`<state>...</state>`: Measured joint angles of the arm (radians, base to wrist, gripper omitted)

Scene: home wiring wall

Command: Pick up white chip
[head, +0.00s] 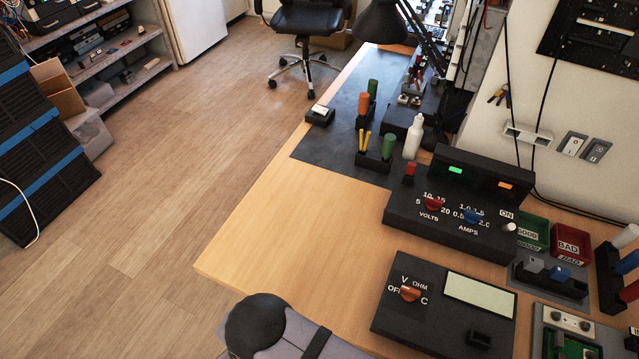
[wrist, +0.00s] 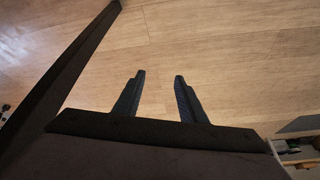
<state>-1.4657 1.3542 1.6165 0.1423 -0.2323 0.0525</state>
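A small pale grey-white block, which looks like the white chip (head: 535,264), sits in a dark holder (head: 578,292) at the right of the bench in the head view. A blue block (head: 561,273) stands just right of it in the same holder. My gripper (wrist: 160,77) shows in the wrist view with its two dark fingers apart and nothing between them. It faces the wood floor. No chip shows in the wrist view. In the head view part of my arm is at the bottom, and the fingers are not visible.
A green GOOD bin (head: 531,233) and a red BAD bin (head: 571,241) stand behind the holder. A black power supply (head: 440,220) and a meter (head: 425,330) lie to its left. A green board fixture (head: 575,345) is in front. Bare wood bench (head: 300,220) lies left.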

